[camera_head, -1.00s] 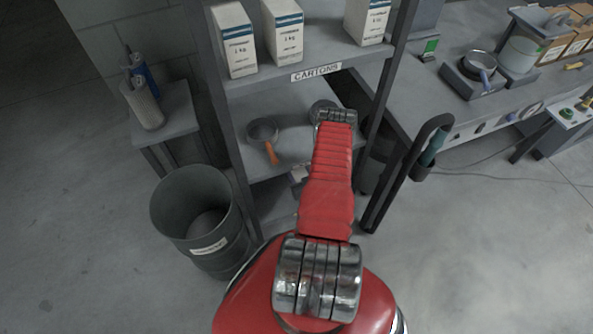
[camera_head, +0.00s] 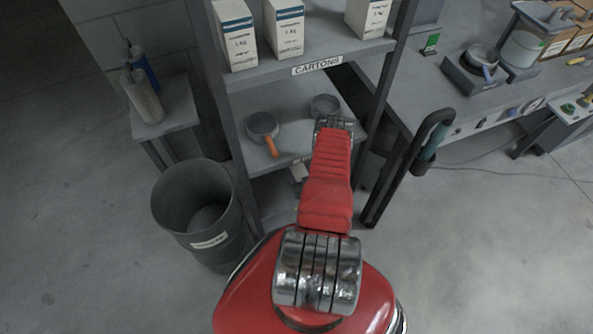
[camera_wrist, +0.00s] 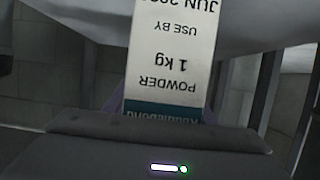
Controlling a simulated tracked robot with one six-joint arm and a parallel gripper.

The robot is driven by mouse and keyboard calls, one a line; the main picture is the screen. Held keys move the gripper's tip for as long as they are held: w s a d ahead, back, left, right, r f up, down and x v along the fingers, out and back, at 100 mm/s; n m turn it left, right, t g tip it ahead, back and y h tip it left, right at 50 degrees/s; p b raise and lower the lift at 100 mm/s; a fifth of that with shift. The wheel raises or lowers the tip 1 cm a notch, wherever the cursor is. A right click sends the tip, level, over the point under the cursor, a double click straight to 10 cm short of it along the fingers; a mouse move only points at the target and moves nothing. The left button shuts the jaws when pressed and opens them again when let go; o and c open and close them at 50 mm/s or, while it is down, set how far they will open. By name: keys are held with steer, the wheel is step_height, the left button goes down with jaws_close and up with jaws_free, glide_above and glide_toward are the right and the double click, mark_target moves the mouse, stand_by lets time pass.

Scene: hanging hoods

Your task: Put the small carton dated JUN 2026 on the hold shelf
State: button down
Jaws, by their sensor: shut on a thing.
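In the wrist view a small white carton (camera_wrist: 172,50) with a blue-green band fills the upper middle. Its print is upside down and reads POWDER, 1 kg, USE BY and JUN 202, with the last digit cut off by the frame edge. My gripper (camera_wrist: 165,112) is shut on this carton; only the dark gripper body and slivers beside the carton show. In the head view my red arm hides most of the gripper area. A small pale thing (camera_head: 298,173) shows beside the arm below the middle shelf; I cannot tell what it is. No hold label is readable.
Several white cartons (camera_head: 284,30) stand on the upper shelf labelled CARTONS (camera_head: 317,66). Two pans (camera_head: 262,127) sit on the middle shelf (camera_head: 290,112).

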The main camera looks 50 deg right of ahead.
steer(key=c, duration=0.8)
jaws_free()
steer(key=v, duration=1.2)
steer(key=shift+s, duration=0.2)
